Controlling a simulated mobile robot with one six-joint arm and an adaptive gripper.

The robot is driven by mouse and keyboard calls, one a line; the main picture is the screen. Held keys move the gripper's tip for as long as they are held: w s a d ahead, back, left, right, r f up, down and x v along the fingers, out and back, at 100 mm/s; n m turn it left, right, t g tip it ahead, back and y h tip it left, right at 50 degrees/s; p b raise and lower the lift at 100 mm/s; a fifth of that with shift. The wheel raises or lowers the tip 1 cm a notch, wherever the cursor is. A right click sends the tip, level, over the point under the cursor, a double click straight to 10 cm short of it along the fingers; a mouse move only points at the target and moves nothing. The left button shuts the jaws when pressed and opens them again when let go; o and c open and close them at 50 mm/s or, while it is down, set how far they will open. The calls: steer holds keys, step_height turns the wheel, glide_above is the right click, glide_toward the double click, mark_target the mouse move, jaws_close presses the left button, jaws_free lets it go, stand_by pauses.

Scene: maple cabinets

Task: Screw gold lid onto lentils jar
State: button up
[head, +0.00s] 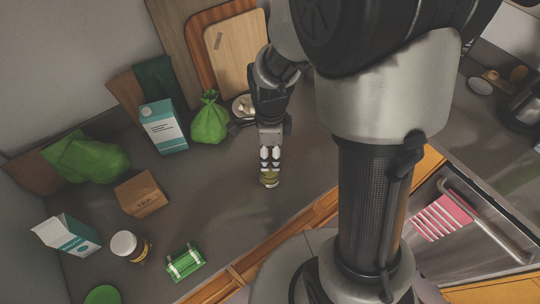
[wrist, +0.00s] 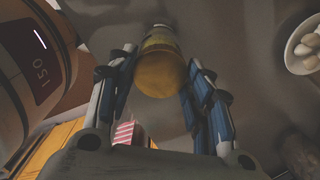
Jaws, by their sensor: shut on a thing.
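The gold lid (wrist: 160,76) sits between the two fingers of my gripper (wrist: 158,88) in the wrist view, its flat top facing the camera. A jar body with a yellowish band, the lentils jar (wrist: 160,36), shows just beyond the lid and in line with it. I cannot tell whether the lid is threaded on. In the head view my gripper (head: 270,166) points down at the counter, shut on the lid, with the olive-gold jar (head: 270,183) at its fingertips. The fingers hide part of the lid and jar there.
The grey counter (head: 215,195) is clear just left of the gripper. A green bag (head: 210,120) and a teal-white carton (head: 163,127) stand behind. A tea box (head: 141,194), a pale-lidded jar (head: 128,245) and a green rack (head: 185,262) stand left. The wooden front edge (head: 285,227) is close.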

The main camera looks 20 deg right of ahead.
stand_by(0.4)
steer(key=m, duration=0.6)
steer(key=shift+s+f, duration=0.1)
steer(key=shift+f, duration=0.05)
steer(key=m, duration=0.6)
steer(key=shift+f, duration=0.15)
steer(key=o, duration=0.8)
